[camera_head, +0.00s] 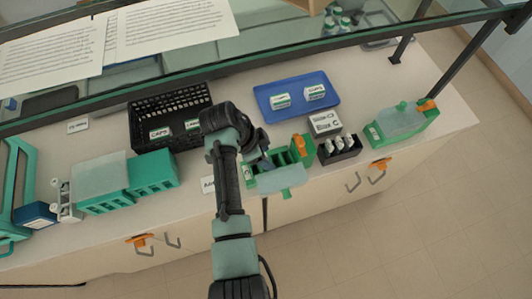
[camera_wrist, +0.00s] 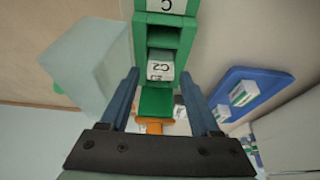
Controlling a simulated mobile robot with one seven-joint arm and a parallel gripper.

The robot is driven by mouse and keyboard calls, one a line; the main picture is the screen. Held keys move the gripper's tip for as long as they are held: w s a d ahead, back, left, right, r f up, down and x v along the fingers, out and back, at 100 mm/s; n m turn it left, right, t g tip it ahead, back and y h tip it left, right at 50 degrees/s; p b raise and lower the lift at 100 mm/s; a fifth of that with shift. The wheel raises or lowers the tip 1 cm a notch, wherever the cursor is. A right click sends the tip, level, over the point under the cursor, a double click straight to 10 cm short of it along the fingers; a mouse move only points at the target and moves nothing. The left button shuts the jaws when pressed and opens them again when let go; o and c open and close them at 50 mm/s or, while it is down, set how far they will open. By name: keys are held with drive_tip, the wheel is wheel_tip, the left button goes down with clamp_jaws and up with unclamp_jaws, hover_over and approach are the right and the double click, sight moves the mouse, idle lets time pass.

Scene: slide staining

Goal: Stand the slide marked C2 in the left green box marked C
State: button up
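The left green box (camera_head: 297,153) stands open near the front of the counter, with a pale translucent lid at its front. In the wrist view the box (camera_wrist: 185,40) has a white label marked C. A white-topped slide marked C2 (camera_wrist: 160,67) shows in a compartment of the box, with another white label edge directly below it, hard to read. My gripper (camera_wrist: 160,78) is over the box, its blue fingers on both sides of the slide with visible gaps. It looks open. In the head view my gripper (camera_head: 262,162) partly hides the box.
A lidded green box (camera_head: 378,133) stands at the right. A black rack with several slides (camera_head: 340,155) sits between the boxes. A blue tray (camera_head: 275,91), black basket (camera_head: 205,92) and teal rack (camera_head: 152,168) are nearby. A glass shelf overhangs the back.

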drive_tip(key=shift+o, duration=0.5)
drive_tip(key=b+v, duration=0.1)
drive_tip(key=v, duration=1.2)
drive_tip(key=shift+s, duration=0.1)
